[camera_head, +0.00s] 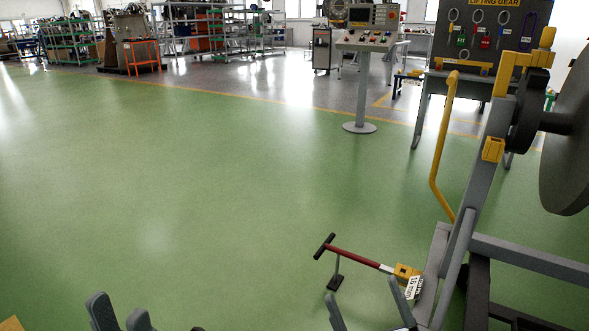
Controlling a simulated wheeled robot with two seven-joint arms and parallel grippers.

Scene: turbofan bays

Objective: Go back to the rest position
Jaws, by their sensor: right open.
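My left gripper (121,306) is at the bottom left edge, with two grey fingertips showing close together; the rest is cut off, and I cannot tell whether it is open or shut. My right gripper (363,292) is at the bottom, right of centre. Its two grey fingers stand well apart, with nothing seen between them. Its right finger is beside a white tag (413,287) at the foot of the grey stand (460,230).
A red-shafted T-handle tool (355,256) reaches left from a yellow block (406,271) on the stand, just beyond my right gripper. A yellow rail (442,140) rises at right. A console (361,85) stands farther back. Open green floor (170,190) fills the left and middle.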

